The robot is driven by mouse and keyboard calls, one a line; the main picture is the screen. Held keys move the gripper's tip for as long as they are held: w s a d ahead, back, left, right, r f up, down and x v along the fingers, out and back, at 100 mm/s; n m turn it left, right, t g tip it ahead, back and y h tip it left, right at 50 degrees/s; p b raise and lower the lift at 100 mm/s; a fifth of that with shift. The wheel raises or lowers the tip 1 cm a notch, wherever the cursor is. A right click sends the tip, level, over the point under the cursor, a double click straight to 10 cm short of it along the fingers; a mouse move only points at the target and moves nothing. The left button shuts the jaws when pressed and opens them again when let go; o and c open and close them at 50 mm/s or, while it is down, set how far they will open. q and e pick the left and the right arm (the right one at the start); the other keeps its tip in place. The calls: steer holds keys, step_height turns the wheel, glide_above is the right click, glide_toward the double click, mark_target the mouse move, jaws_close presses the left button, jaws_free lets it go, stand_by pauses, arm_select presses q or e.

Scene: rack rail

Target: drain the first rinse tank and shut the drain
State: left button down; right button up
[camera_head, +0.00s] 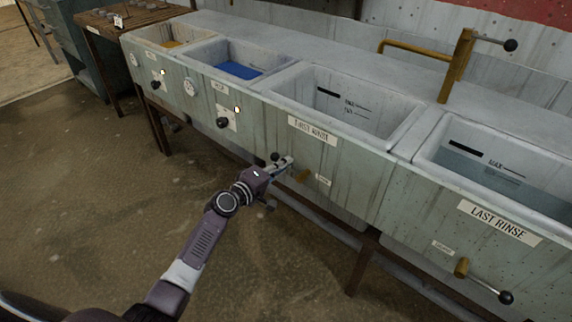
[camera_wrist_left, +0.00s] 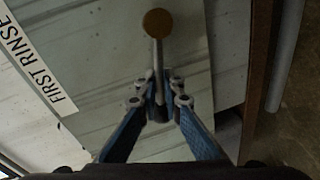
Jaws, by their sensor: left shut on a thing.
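The first rinse tank (camera_head: 345,105) is in the middle of the head view, with a "FIRST RINSE" label on its front. Its inside looks pale grey, with a black bar and level marks; I see no clear water surface in it. Its drain lever has a brass hub (camera_head: 302,176) low on the front and a black knob (camera_head: 275,156), and points left from the hub. My left gripper (camera_head: 284,164) is shut on the lever's rod. In the left wrist view the rod (camera_wrist_left: 158,60) runs from the brass hub (camera_wrist_left: 158,22) into the fingers (camera_wrist_left: 158,105). My right gripper is out of view.
The last rinse tank (camera_head: 480,185) at right holds bluish water. Its drain lever (camera_head: 485,283) points right. A brass pipe with a lever (camera_head: 455,70) stands behind the tanks. Tanks with blue (camera_head: 235,70) and orange (camera_head: 172,43) contents are at left. The floor in front is clear.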

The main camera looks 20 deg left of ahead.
arm_select(q)
steer(key=shift+a+f+n+h+b, duration=0.1)
steer(key=shift+f+n+h+b, duration=0.35)
steer(key=shift+f+n, duration=0.5)
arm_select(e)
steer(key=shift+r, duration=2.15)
arm_select(q)
steer(key=shift+r, duration=0.2)
steer(key=c, duration=2.3)
jaws_free()
steer(key=shift+c, duration=0.2)
steer(key=shift+s, duration=0.1)
steer(key=v, duration=1.1)
steer(key=shift+s+a+r, duration=0.15)
steer(key=shift+s+r, duration=0.1)
steer(key=shift+s, duration=0.1)
